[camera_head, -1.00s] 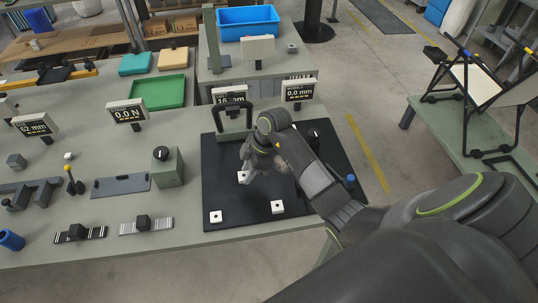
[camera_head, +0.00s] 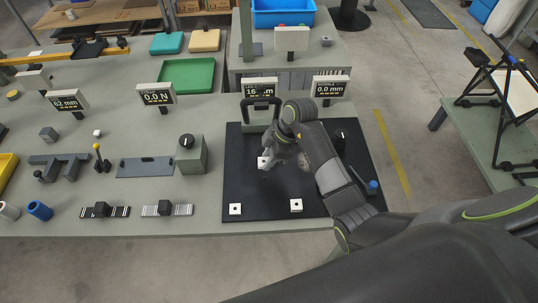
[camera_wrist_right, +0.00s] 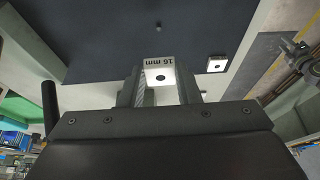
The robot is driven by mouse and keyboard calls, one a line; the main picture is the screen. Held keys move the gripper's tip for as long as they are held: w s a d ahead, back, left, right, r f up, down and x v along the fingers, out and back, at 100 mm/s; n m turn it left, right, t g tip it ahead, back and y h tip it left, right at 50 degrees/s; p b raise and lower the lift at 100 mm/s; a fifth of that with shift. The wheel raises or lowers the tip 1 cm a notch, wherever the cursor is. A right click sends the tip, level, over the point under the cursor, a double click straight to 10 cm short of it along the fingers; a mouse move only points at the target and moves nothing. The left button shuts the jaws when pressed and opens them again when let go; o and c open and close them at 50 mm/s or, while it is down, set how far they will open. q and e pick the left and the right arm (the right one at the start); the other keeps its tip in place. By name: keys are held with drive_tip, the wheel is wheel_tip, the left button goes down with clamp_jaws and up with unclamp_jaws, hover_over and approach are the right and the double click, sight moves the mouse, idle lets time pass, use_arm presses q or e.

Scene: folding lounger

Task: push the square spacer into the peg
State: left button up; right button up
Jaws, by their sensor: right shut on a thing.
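A white square spacer (camera_head: 264,162) with a dark centre hole is held over the black mat (camera_head: 240,180). In the right wrist view the same spacer (camera_wrist_right: 157,76) is marked 16 mm and sits between the two fingers. My right gripper (camera_head: 270,160), also in the right wrist view (camera_wrist_right: 160,84), is shut on it. A small grey round stub (camera_wrist_right: 158,26), perhaps the peg, shows on the dark surface in the right wrist view, apart from the spacer. In the head view I cannot make out the peg. My left gripper is out of view.
Two white square pieces, left (camera_head: 235,209) and right (camera_head: 296,205), lie at the mat's front. A black handle frame (camera_head: 261,103) and display signs (camera_head: 330,87) stand behind. A grey box with a knob (camera_head: 191,155) is left of the mat. A blue-capped item (camera_head: 372,187) is at right.

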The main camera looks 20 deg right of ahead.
sight(265, 177)
drive_tip(key=shift+s+f+b, duration=0.1)
drive_tip(key=shift+f+b, duration=0.35)
drive_tip(key=shift+f, duration=0.5)
drive_tip(key=shift+f+b, duration=1.05)
drive_tip(key=shift+f, duration=0.75)
drive_tip(key=shift+f, duration=0.2)
drive_tip(key=shift+f, duration=0.35)
drive_tip(key=shift+f, duration=0.6)
drive_tip(key=o, duration=1.1)
